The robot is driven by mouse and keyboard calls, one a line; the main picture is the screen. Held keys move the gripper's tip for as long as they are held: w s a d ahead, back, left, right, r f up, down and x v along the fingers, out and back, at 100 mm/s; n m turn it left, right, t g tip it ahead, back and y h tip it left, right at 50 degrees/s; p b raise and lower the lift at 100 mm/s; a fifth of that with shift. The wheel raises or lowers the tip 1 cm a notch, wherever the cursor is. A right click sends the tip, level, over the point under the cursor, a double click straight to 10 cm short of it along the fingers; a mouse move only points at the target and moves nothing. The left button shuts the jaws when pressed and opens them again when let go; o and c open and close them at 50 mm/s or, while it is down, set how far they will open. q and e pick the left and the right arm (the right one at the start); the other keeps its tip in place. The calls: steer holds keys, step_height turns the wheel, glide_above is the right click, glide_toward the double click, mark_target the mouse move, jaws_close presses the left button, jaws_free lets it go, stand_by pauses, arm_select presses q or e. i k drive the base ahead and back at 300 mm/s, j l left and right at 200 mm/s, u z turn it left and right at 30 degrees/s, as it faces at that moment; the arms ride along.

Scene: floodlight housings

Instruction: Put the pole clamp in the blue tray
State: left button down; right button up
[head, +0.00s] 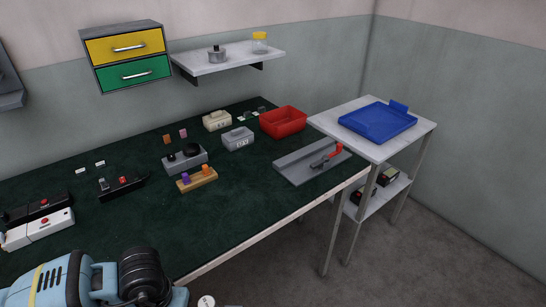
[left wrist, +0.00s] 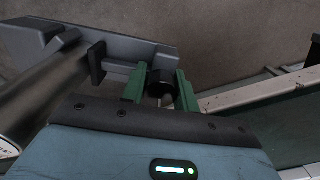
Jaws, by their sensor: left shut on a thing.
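In the left wrist view my left gripper (left wrist: 160,85) has its green fingers shut on a small black round piece (left wrist: 161,90) with a greyish stem. Much of the piece is hidden between the fingers, and I cannot tell for certain that it is the pole clamp. It is held over the floor, near the edge of the dark green bench. The blue tray (head: 349,127) lies on top of the white side stand at the right in the head view, and looks empty. My left gripper is outside the head view; my right gripper is in neither view.
The green-topped bench (head: 230,213) holds a red bin (head: 283,135), a grey plate with a red-handled toggle clamp (head: 310,173), a wooden block with pegs (head: 185,183) and several boxes. The white stand (head: 425,126) has a lower shelf with small items. Floor is open before it.

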mark_target(381, 121)
steer(key=i+l, duration=0.2)
steer(key=l, duration=0.25)
steer(key=i+l, duration=0.15)
steer(key=l, duration=0.25)
steer(key=i+l, duration=0.2)
steer(key=l, duration=0.25)
steer(key=i+l, duration=0.15)
steer(key=l, duration=0.25)
steer(key=i+l, duration=0.2)
steer(key=l, duration=0.25)
steer(key=i+l, duration=0.15)
steer(key=l, duration=0.25)
steer(key=i+l, duration=0.2)
steer(key=l, duration=0.25)
steer(key=i+l, duration=0.15)
steer(key=l, duration=0.25)
